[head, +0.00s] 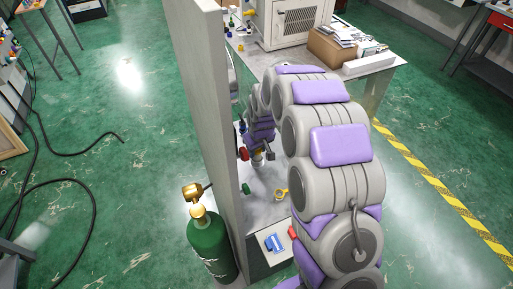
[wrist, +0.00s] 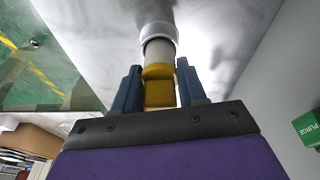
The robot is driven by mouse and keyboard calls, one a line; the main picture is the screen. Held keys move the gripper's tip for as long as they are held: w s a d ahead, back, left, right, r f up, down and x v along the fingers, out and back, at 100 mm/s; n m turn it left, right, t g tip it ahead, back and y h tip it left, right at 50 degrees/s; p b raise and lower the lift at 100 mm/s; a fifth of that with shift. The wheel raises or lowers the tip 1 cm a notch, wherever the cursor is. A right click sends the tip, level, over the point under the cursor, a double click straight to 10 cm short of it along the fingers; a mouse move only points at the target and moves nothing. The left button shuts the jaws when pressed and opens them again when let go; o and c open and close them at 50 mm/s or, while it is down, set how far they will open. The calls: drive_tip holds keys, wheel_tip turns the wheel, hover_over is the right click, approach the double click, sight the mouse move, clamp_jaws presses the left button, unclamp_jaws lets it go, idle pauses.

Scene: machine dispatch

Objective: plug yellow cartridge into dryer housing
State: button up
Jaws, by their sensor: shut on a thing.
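In the wrist view, my gripper (wrist: 158,80) has its two blue fingers closed on the sides of the yellow cartridge (wrist: 159,94). A grey cylindrical section (wrist: 158,52) extends from the yellow part, away from my gripper. In the head view, my gripper is small and partly hidden beside the upright panel, near a yellow spot (head: 257,155).
A tall grey panel (head: 222,130) stands close left of my arm. A green gas bottle (head: 210,247) with a brass valve stands before it. A green PURGE box (wrist: 308,128) is at right.

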drive_tip(key=shift+x, duration=0.85)
drive_tip(key=shift+s, duration=0.2)
drive_tip(key=o, duration=1.3)
drive_tip(key=shift+o, duration=0.3)
drive_tip(key=o, duration=0.3)
drive_tip(key=shift+r, duration=0.15)
drive_tip(key=shift+w+p+v, duration=0.2)
drive_tip(key=shift+p+v, duration=0.1)
drive_tip(key=shift+v, duration=0.6)
drive_tip(key=shift+w+p+v, duration=0.15)
drive_tip(key=shift+p+v, duration=0.15)
drive_tip(key=shift+v, duration=0.65)
drive_tip(key=shift+w+p+v, duration=0.2)
drive_tip(key=shift+p+v, duration=0.1)
drive_tip(key=shift+v, duration=0.6)
drive_tip(key=shift+a+r, duration=0.15)
